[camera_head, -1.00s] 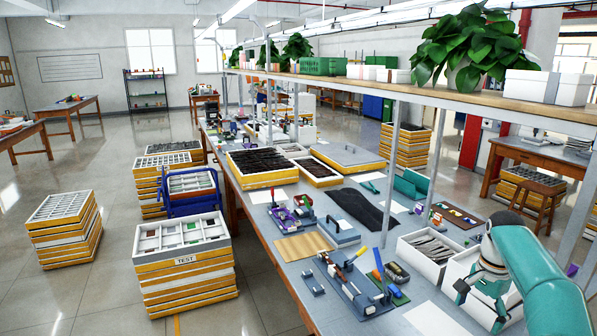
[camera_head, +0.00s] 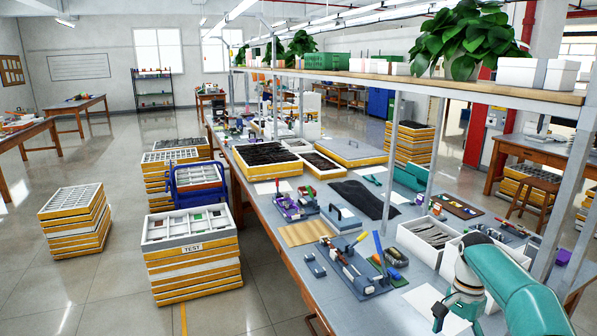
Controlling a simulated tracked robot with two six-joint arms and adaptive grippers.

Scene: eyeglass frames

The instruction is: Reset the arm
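My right arm (camera_head: 508,285) is teal and comes in from the bottom right, bent over the near right end of the workbench. Its wrist end and gripper (camera_head: 458,312) are low in the picture, beside the white bins. The fingers are small and partly cut off by the bottom edge, so I cannot tell whether they are open or shut. I see nothing clearly held there. My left arm and gripper are not in view.
The workbench (camera_head: 290,232) carries a white bin of dark glasses parts (camera_head: 430,236), a blue tool fixture (camera_head: 355,275) and a wooden mat (camera_head: 306,233). Shelf posts (camera_head: 391,170) rise from it. A stack labelled TEST (camera_head: 193,270) stands left on the floor.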

